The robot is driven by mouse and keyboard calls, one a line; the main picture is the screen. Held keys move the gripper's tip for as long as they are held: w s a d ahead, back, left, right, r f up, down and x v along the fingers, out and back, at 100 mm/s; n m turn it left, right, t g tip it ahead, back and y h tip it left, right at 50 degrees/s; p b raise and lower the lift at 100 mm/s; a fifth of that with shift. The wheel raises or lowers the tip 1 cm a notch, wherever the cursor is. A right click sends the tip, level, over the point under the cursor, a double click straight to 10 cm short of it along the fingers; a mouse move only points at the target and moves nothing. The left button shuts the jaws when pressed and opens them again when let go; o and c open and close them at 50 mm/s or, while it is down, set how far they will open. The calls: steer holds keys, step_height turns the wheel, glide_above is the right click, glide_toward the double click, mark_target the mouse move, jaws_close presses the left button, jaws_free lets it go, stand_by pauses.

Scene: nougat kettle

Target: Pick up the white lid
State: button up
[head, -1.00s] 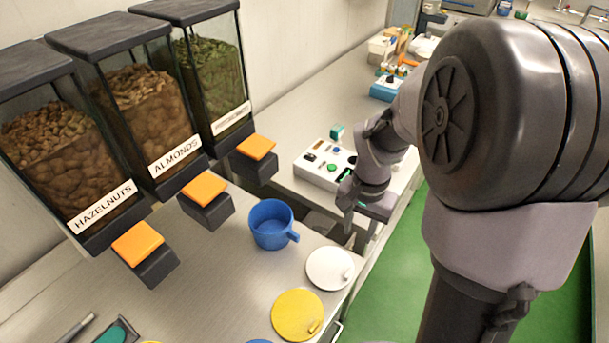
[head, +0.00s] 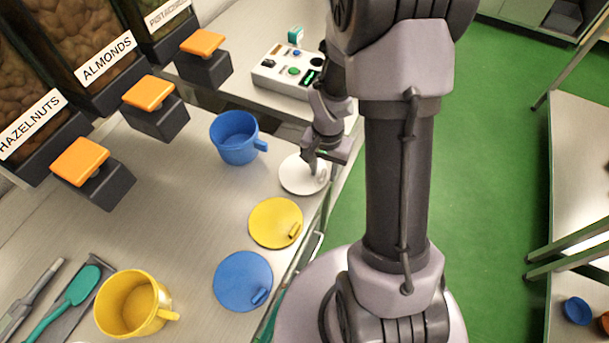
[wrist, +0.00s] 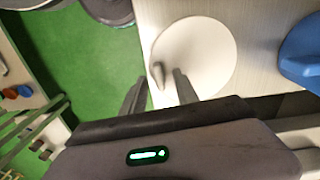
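The white lid (head: 298,176) lies flat on the metal counter near its edge, partly covered by my gripper in the head view. In the wrist view the white lid (wrist: 203,50) shows as a round disc with a small upright handle. My gripper (head: 318,170) is over the lid's right side. In the wrist view its two fingers (wrist: 160,88) are apart, and the handle shows between and just beyond their tips. The gripper is open and holds nothing; whether it touches the lid I cannot tell.
A blue mug (head: 233,140) stands close behind the lid to the left. A yellow lid (head: 270,222) and a blue lid (head: 240,283) lie nearer, with a yellow mug (head: 125,305). A control box (head: 280,75) stands beyond. Green floor is right of the counter edge.

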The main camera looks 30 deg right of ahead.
steer(key=shift+r, duration=0.15)
jaws_close()
steer(key=shift+r, duration=0.1)
